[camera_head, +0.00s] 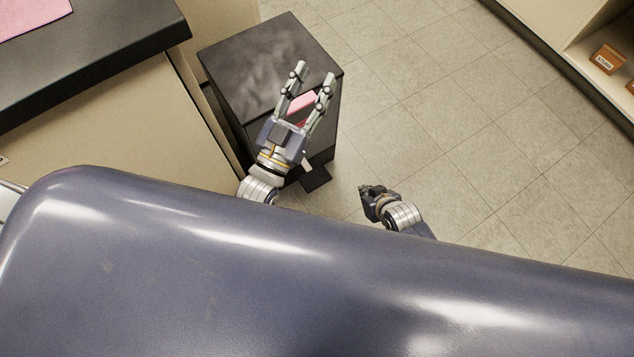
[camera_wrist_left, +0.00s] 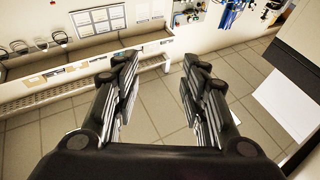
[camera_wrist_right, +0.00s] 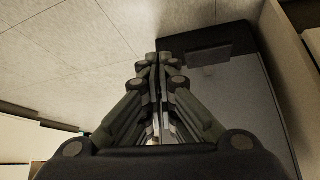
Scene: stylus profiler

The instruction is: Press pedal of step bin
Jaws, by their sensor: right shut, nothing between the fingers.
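The step bin (camera_head: 262,55) is a tall black box with a dark lid, beside the counter. The lid looks closed. Its small black pedal (camera_head: 317,178) sticks out low at the front; in the right wrist view the bin front (camera_wrist_right: 225,95) shows with the pedal (camera_wrist_right: 209,57) as a dark plate. My left gripper (camera_head: 315,73) is open and empty, above the bin in the head view, hiding part of lid and front. It also shows open in the left wrist view (camera_wrist_left: 160,65). My right gripper (camera_head: 364,188) is shut and empty, right of the pedal and apart from it; its closed fingers show in the right wrist view (camera_wrist_right: 158,60).
A counter with a black top (camera_head: 110,55) stands left of the bin, close to it. A pink patch (camera_head: 301,102) shows between my left fingers. The tiled floor (camera_head: 440,110) right of the bin is clear. A shelf with orange boxes (camera_head: 606,59) is at upper right.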

